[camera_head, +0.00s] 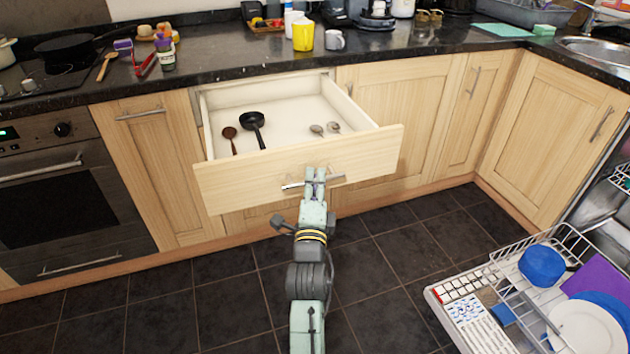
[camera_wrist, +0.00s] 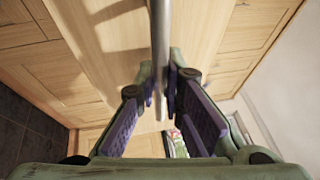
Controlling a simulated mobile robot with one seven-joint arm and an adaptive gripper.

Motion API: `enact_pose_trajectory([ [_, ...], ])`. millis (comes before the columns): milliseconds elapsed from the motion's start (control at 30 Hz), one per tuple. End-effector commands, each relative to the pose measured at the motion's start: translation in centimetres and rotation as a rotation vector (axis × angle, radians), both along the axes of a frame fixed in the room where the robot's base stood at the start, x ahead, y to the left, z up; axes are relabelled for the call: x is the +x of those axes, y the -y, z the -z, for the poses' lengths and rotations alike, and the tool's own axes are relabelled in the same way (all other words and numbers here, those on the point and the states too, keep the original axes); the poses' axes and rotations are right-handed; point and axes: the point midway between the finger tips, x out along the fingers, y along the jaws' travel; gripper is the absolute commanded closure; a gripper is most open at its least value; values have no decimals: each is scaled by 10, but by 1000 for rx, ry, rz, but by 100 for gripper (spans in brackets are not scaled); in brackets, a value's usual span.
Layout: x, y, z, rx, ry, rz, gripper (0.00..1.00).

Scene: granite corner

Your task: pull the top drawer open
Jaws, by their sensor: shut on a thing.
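The top drawer (camera_head: 298,170) is of light wood and stands pulled well out below the black counter. Inside it lie a wooden spoon (camera_head: 231,138), a black ladle (camera_head: 254,127) and two metal spoons (camera_head: 325,130) at the right. The drawer's metal bar handle (camera_head: 294,185) runs across its front; in the wrist view the handle (camera_wrist: 160,40) runs down between the fingers. My gripper (camera_head: 315,177) is at the middle of the drawer front, shut on the handle. In the wrist view my gripper (camera_wrist: 170,95) has its purple-padded fingers on both sides of the bar.
An open dishwasher rack (camera_head: 545,290) with plates and a blue pot stands at the lower right. The dark tiled floor (camera_head: 385,265) is clear in front of the cabinets. An oven (camera_head: 70,190) is at the left. The counter (camera_head: 225,65) holds a yellow cup and a mug.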

Motion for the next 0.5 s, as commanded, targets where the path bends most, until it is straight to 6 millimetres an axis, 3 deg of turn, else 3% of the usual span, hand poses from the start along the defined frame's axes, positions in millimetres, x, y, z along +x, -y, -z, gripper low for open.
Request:
enact_pose_trajectory([
  [67,0,-1,0,2,-1,-1,100],
  [100,0,-1,0,2,-1,-1,89],
  [367,0,0,0,1,-1,-1,72],
  [500,0,0,0,1,0,0,70],
])
